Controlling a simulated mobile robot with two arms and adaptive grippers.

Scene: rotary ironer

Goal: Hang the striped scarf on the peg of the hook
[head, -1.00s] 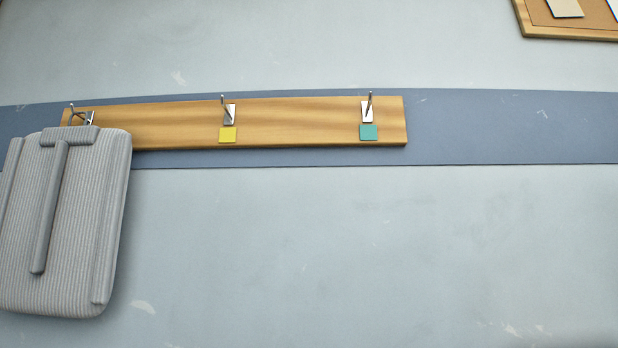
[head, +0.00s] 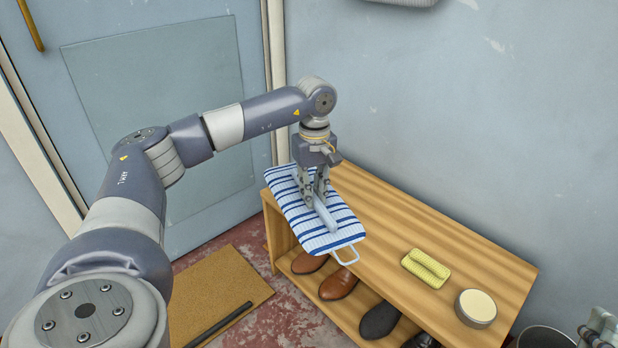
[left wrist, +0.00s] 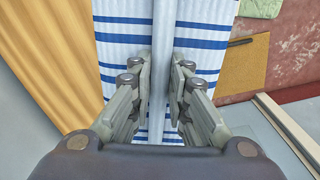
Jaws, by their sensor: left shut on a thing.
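The striped scarf (head: 335,238) is a flat, folded white and blue cloth with a pale ridge along its middle and a light-blue loop (head: 345,257) at its near end. It is over the left part of the bench top; I cannot tell whether it touches. My left gripper (head: 318,199) points down and is shut on the ridge. In the left wrist view the scarf (left wrist: 120,45) shows with the ridge between the fingers (left wrist: 160,90). Part of my right gripper (head: 598,330) shows at the lower right corner, its jaws unclear. The hook and its peg are out of view now.
The wooden bench (head: 400,220) carries a yellow ribbed pad (head: 426,268) and a round tin (head: 476,307); shoes (head: 338,284) stand below. A brown mat (head: 225,290) lies on the floor before the door (head: 190,150). A grey hanging thing (head: 405,2) shows at the top edge.

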